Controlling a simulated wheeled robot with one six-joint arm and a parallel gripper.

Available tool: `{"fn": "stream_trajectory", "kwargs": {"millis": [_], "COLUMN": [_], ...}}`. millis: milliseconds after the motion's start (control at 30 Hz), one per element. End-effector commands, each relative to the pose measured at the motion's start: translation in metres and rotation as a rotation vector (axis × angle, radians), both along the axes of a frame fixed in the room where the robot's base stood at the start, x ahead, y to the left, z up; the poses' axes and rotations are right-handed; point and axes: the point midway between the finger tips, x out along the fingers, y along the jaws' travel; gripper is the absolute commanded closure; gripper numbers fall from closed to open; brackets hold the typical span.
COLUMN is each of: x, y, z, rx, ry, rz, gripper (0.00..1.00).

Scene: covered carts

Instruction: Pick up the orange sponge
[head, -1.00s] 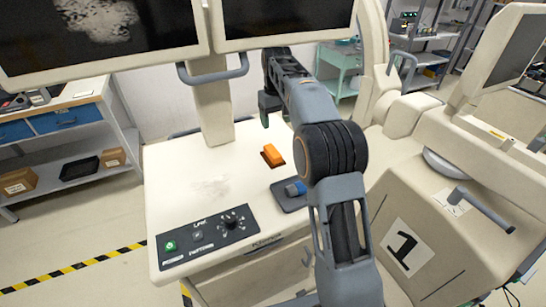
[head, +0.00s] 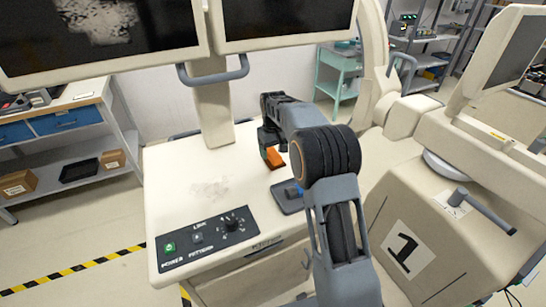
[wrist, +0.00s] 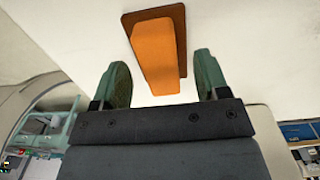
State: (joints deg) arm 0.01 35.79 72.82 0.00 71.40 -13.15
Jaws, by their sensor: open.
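The orange sponge (head: 274,158) lies on the white cart top, on a small brown base. In the wrist view the orange sponge (wrist: 157,58) is at the top middle, with the brown base (wrist: 180,22) showing around its edges. My gripper (head: 268,153) is just above and beside the sponge in the head view and hides part of it. In the wrist view my gripper (wrist: 163,80) is open, its green fingertips apart, with the near end of the sponge between their lines. No contact is visible.
A control panel (head: 208,240) is at the cart's front. Two monitors (head: 283,22) hang above on a post with a handle (head: 213,74). The cart's left part is clear.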

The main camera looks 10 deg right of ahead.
Motion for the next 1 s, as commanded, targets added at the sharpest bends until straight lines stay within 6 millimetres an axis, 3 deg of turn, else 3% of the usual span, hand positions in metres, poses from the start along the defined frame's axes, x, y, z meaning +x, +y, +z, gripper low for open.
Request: {"fn": "stream_trajectory", "kwargs": {"millis": [200, 433, 1000], "x": [0.000, 0.000, 0.000], "y": [0.000, 0.000, 0.000], "z": [-0.016, -0.017, -0.017], "rx": [0.000, 0.000, 0.000], "ry": [0.001, 0.000, 0.000], "rz": [-0.001, 0.000, 0.000], "gripper": [0.32, 0.32, 0.86]}}
